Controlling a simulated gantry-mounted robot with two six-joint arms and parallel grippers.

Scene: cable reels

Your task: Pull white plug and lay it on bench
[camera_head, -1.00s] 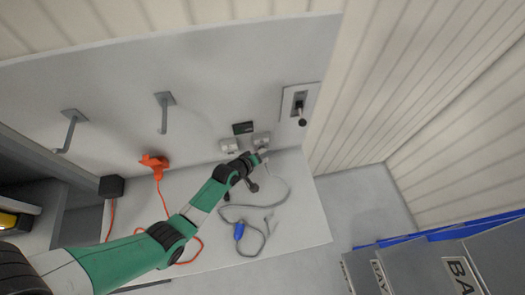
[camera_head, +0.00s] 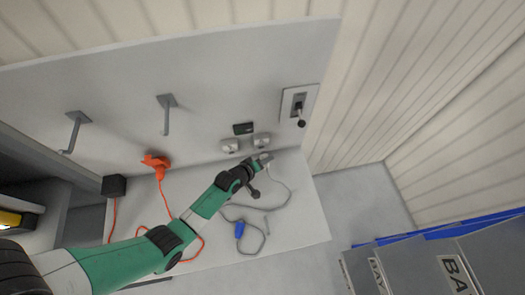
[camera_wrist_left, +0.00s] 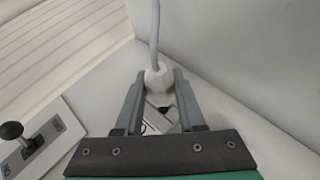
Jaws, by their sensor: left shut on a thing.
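My left gripper (camera_head: 264,161) is shut on the white plug (camera_wrist_left: 158,80). In the left wrist view the plug sits between the two grey fingertips, with its grey cable (camera_wrist_left: 155,30) running up out of the picture. In the head view the gripper is just below the right round socket (camera_head: 262,140), apart from it, and the plug is hard to tell from the fingers. A second round socket (camera_head: 230,146) is to its left on the wall panel. The pale bench (camera_head: 305,225) lies below. My right gripper is not in view.
The grey cable loops over the bench to a blue connector (camera_head: 239,230). An orange plug (camera_head: 156,162) with an orange cable is at the left. A wall switch with a black knob (camera_head: 301,122) is at the right. Two hooks stick out of the panel. The bench's right part has bare room.

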